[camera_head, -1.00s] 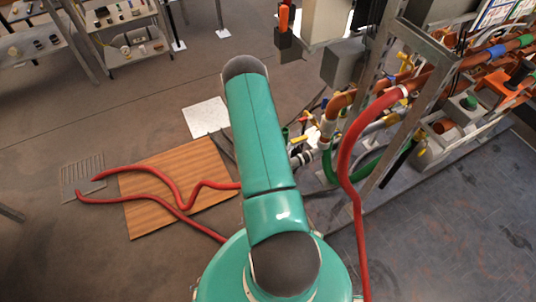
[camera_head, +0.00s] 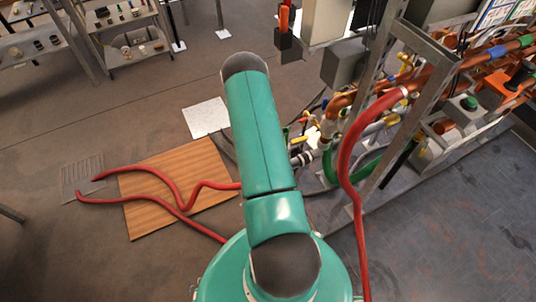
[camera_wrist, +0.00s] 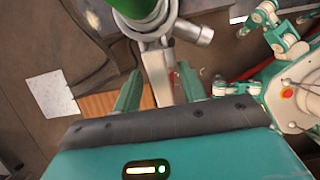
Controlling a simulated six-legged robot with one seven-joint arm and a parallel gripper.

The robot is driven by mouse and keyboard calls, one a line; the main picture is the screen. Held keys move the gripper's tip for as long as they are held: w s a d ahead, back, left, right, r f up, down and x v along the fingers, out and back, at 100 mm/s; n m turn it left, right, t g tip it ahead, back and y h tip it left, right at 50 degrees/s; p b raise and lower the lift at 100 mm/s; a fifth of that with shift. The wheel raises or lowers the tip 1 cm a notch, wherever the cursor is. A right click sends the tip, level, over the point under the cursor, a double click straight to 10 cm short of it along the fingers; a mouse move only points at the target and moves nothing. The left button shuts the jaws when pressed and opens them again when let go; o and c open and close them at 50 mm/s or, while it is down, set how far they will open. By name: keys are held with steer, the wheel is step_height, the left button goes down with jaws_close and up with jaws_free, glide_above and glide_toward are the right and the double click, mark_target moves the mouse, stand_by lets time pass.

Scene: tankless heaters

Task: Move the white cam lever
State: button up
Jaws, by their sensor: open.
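In the wrist view, my gripper (camera_wrist: 159,72) is open, with one green finger on each side of a pale grey-white lever (camera_wrist: 157,64). This looks like the white cam lever. It hangs from a metal coupling (camera_wrist: 150,24) at the end of a green hose (camera_wrist: 128,5). The lever's lower part runs down between the fingers, and the gripper body hides what lies below. I cannot tell whether either finger touches it. In the head view, my arm hides the gripper, and I cannot make out the lever.
A pipe rack with a metal frame (camera_head: 408,115) stands at the right, with a red hose (camera_head: 345,160) in front. A wooden board (camera_head: 140,205) and a white sheet (camera_head: 206,118) lie on the floor. Shelves (camera_head: 130,45) stand at the far left.

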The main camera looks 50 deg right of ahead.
steer(key=v, duration=1.2)
steer(key=shift+r, duration=0.25)
steer(key=shift+w, duration=0.1)
steer(key=shift+c, duration=0.4)
